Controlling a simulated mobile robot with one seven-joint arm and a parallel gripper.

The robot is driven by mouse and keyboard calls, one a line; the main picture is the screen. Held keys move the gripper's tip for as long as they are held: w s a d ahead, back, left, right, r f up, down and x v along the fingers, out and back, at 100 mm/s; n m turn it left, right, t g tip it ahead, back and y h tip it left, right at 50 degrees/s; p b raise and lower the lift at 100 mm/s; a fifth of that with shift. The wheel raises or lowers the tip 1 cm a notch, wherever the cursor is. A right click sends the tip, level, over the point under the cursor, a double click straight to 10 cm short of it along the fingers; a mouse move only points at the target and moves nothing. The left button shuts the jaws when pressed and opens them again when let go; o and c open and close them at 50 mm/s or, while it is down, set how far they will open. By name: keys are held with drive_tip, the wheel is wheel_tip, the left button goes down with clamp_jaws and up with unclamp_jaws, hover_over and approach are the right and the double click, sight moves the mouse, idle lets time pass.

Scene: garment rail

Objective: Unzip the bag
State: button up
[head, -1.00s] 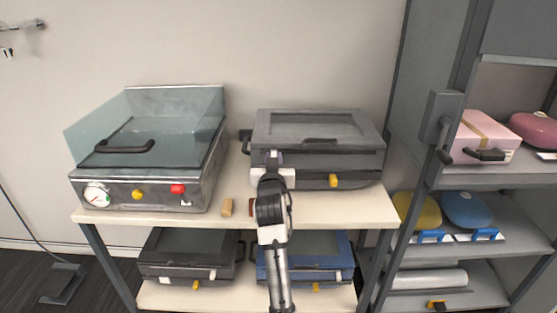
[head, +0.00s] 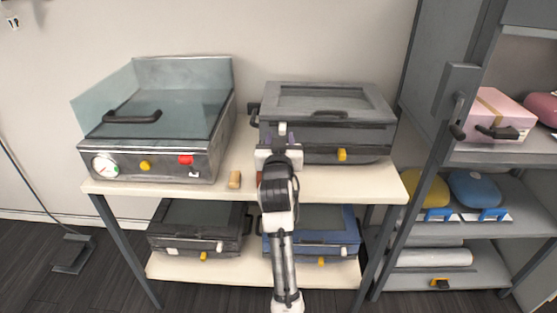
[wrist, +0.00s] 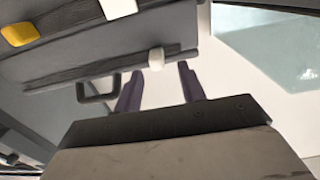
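The only bag-like thing near my gripper is a grey, hard-looking case (head: 355,135) at the right of the upper shelf. A yellow tab (head: 342,155) sits on its front. In the wrist view the case (wrist: 70,50) fills the upper left, with the yellow tab (wrist: 20,33), a white block (wrist: 118,8) and a small white pull (wrist: 156,58) at the end of a dark strip. My gripper (wrist: 160,85) is open, its two dark purple fingers apart and empty. The white pull lies just beyond the fingertips, roughly between them. In the head view my gripper (head: 282,130) hides the case's front left part.
A steel machine with a glass lid (head: 150,125) stands left on the shelf (head: 330,182). A small wooden block (head: 234,179) lies between. Black (head: 195,225) and blue (head: 335,238) cases sit below. A grey cabinet (head: 470,90) stands close at right.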

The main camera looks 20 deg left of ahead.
drive_tip(key=b+v, duration=0.1)
drive_tip(key=v, duration=0.8)
drive_tip(key=shift+s+b, duration=0.25)
drive_tip(key=shift+b, duration=0.15)
drive_tip(key=shift+r, duration=0.1)
